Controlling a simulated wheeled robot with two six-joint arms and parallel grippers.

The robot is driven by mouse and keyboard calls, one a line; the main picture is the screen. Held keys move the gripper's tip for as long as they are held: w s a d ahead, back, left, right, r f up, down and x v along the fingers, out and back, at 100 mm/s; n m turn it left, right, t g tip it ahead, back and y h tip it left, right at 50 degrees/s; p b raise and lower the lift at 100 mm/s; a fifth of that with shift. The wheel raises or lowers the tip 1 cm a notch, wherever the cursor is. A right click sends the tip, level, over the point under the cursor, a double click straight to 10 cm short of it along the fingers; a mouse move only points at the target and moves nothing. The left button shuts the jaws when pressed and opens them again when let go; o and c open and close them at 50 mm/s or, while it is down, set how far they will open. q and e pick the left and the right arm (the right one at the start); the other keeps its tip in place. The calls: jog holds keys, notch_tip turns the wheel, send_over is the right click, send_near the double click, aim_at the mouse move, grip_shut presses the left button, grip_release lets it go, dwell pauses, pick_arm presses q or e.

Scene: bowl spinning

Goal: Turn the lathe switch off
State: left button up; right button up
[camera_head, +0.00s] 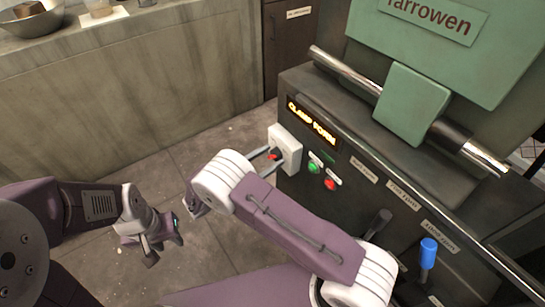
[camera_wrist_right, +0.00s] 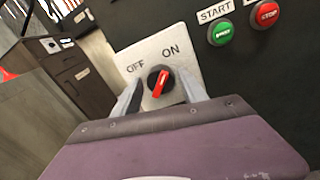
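The lathe switch is a black round knob with a red pointer (camera_wrist_right: 159,84) on a white plate (camera_wrist_right: 186,50) marked OFF at left and ON at right. The red bar lies slanted, its upper end leaning right toward ON. In the head view the plate (camera_head: 290,145) is on the left end of the dark lathe cabinet, with the red knob (camera_head: 274,155) on it. My right gripper (camera_head: 265,160) is open at the plate, one finger each side of the knob, with gaps visible. My left gripper (camera_head: 163,245) is open and empty above the floor.
Green start (camera_head: 314,167) and red stop (camera_head: 330,184) buttons sit right of the switch. A lit amber display (camera_head: 311,120) is above them. A blue-topped lever (camera_head: 428,253) stands at lower right. A counter with a metal bowl (camera_head: 32,20) is at upper left.

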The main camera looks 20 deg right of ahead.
grip_shut()
jog(key=n+p, duration=0.1)
jog(key=p, duration=0.1)
jog(key=n+p, duration=0.1)
jog(key=shift+r+n+p, duration=0.3)
jog(key=shift+p, duration=0.05)
jog(key=n+p, duration=0.2)
jog(key=n, duration=0.1)
jog(key=shift+f+n+g, duration=0.1)
jog(key=shift+n+g, duration=0.2)
jog(key=n+p, duration=0.1)
jog(key=n, duration=0.1)
jog(key=shift+w+n, duration=0.1)
jog(key=shift+n, duration=0.2)
jog(key=shift+f+n+p, duration=0.15)
jog(key=shift+n+p, duration=0.4)
jog(key=shift+n, duration=0.65)
jog(key=n, duration=0.2)
jog(key=shift+w+n+g, duration=0.1)
jog(key=shift+n+g, duration=0.2)
jog(key=shift+f+n, duration=0.1)
jog(key=shift+n, duration=1.5)
